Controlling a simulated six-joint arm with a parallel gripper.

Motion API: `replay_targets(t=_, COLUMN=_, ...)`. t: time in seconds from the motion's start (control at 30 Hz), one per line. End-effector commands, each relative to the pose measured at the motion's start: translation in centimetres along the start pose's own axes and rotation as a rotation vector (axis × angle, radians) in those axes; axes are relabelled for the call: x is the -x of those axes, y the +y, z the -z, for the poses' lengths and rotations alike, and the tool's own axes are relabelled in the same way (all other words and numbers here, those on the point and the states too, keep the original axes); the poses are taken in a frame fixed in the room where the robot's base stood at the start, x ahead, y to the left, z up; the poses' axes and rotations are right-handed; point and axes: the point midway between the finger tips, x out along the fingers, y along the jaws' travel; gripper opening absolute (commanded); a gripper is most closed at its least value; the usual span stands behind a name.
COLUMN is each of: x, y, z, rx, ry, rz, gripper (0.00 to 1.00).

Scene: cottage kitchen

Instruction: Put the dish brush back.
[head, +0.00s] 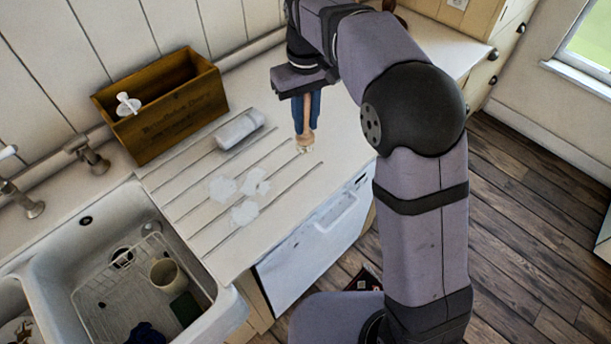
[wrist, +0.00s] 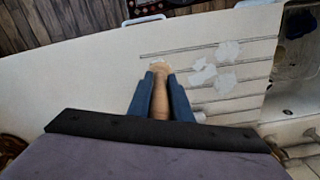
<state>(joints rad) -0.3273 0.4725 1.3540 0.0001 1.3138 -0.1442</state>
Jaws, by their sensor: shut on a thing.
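My gripper (head: 306,106) points down over the right end of the grooved counter, its blue fingers shut on the wooden dish brush (head: 306,138). The brush hangs upright between the fingers, with its pale bristle end lowest, at or just above the counter; I cannot tell whether it touches. In the wrist view, the brush (wrist: 161,78) shows between the two blue fingers of my gripper (wrist: 161,88), its head end past the tips. The upper part of the brush is hidden by my gripper.
A wooden box (head: 165,110) with a white-handled item in it stands against the wall. A grey-white bottle-like object (head: 240,129) lies in front of it. White patches (head: 245,190) mark the grooved counter (head: 190,205). The sink (head: 75,255) at lower left holds a rack and a cup (head: 167,275).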

Motion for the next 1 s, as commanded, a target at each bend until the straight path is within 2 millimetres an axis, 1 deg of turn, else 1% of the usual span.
replay_targets(t=0.17, x=-0.3, y=0.1, z=-0.1, rx=0.000, ry=-0.002, rz=0.000, gripper=0.00)
replay_targets(t=0.27, x=-1.3, y=0.1, z=-0.2, rx=0.000, ry=-0.004, rz=0.001, gripper=0.00)
replay_targets(t=0.4, x=-3.5, y=0.1, z=-0.2, rx=0.000, ry=-0.006, rz=0.001, gripper=0.00)
replay_targets(t=0.53, x=-5.2, y=0.1, z=-0.2, rx=0.000, ry=-0.003, rz=0.000, gripper=0.00)
replay_targets(t=0.63, x=-6.0, y=0.1, z=-0.1, rx=0.000, ry=-0.002, rz=0.000, gripper=0.00)
replay_targets(t=0.87, x=-6.6, y=0.1, z=-0.1, rx=0.000, ry=-0.002, rz=0.000, gripper=0.00)
replay_targets(t=1.0, x=-8.1, y=0.0, z=-0.2, rx=0.000, ry=-0.004, rz=0.001, gripper=0.00)
